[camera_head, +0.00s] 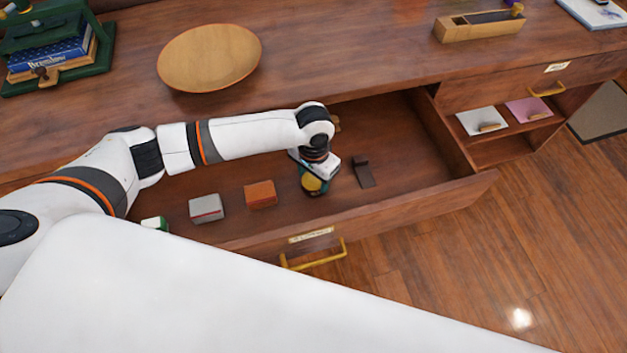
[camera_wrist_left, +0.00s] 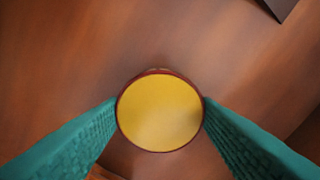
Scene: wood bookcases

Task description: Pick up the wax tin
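The wax tin, a round tin with a yellow top and dark red rim (camera_head: 312,184), is in the open drawer (camera_head: 400,130). In the left wrist view the tin (camera_wrist_left: 160,112) sits between the teal fingers. My left gripper (camera_head: 315,178) points down into the drawer at the tin. In the wrist view its two fingers (camera_wrist_left: 160,105) meet the tin's left and right sides with no gap seen, so it looks shut on it. Whether the tin touches the drawer floor is hard to tell. My right gripper is not in view.
An orange-brown box (camera_head: 260,194), a grey box (camera_head: 206,208) and a green-and-white item (camera_head: 155,223) lie left of the tin. A dark block (camera_head: 363,172) lies close on its right. The drawer front has a brass handle (camera_head: 315,259). A wooden bowl (camera_head: 209,57) stands on the top.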

